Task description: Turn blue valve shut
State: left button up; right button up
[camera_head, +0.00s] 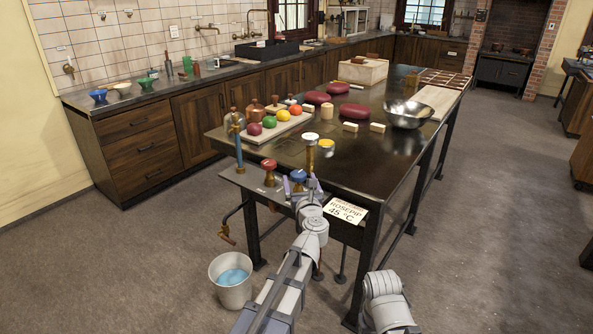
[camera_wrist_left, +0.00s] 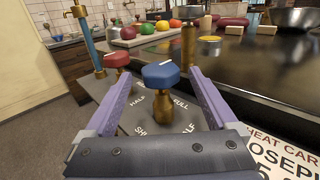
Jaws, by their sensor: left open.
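The blue valve (camera_head: 298,175) has a faceted blue knob on a brass stem, rising from a grey plate (camera_head: 243,179) at the table's near end. In the left wrist view the blue valve (camera_wrist_left: 161,74) stands between and a little beyond my purple fingers, and I see no contact. The plate around it reads HALF, FULL and partly hidden SH letters. My left gripper (camera_head: 301,186) is open around the line of the knob. My right gripper is out of view.
A red valve (camera_head: 269,165) stands just left of the blue one. A brass column (camera_head: 311,150) stands behind it. A sign (camera_head: 345,211) reading ROSEPIP 45 °C hangs at right. A bucket of blue liquid (camera_head: 231,293) is on the floor. The dark table (camera_head: 375,175) carries fruit and a bowl.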

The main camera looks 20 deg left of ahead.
pick_arm(q)
jog(key=x, duration=0.6)
jog(key=shift+w, duration=0.2)
jog(key=shift+s, duration=0.1)
jog(key=c, duration=1.4)
jog(key=shift+o, duration=0.2)
